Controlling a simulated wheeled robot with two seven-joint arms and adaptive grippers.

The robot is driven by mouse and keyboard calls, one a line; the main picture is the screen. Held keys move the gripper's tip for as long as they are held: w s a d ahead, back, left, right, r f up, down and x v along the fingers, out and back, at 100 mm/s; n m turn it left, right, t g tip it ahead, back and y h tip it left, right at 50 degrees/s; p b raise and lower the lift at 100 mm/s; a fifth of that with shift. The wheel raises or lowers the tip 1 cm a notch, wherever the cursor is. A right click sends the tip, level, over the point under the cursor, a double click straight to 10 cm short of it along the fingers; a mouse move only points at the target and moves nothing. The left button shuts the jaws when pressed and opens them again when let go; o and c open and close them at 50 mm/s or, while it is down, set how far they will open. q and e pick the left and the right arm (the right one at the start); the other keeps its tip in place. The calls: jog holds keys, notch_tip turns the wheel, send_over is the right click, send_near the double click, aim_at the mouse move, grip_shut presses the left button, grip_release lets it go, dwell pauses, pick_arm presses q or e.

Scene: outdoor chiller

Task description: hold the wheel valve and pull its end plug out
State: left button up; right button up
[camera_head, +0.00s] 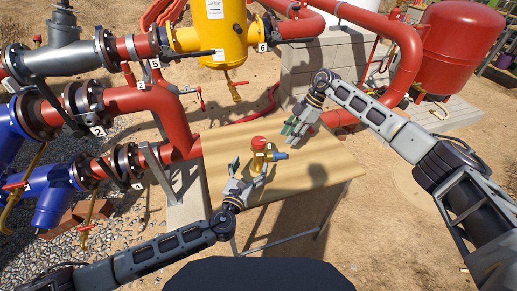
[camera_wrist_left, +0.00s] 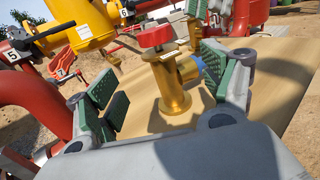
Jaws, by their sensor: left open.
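The wheel valve (camera_head: 257,161) stands upright on the tan table, a brass body with a red handwheel (camera_head: 259,143) on top. Its blue end plug (camera_head: 280,155) points to the right in the head view and sits in the side port. My left gripper (camera_head: 246,170) is open at the near left of the valve. In the left wrist view the brass body (camera_wrist_left: 173,92) stands between and beyond the green-padded fingers, and the blue plug is partly hidden behind the right finger. My right gripper (camera_head: 297,127) appears open and empty, beyond the plug and apart from it.
The wooden table (camera_head: 315,172) is otherwise clear, with free top to the right of the valve. Red pipes (camera_head: 180,125) and flanges crowd the left. A yellow vessel (camera_head: 225,30) and concrete blocks (camera_head: 310,65) stand behind.

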aim_at(261, 157)
pick_arm(q)
jog(key=shift+x, duration=5.15)
grip_shut()
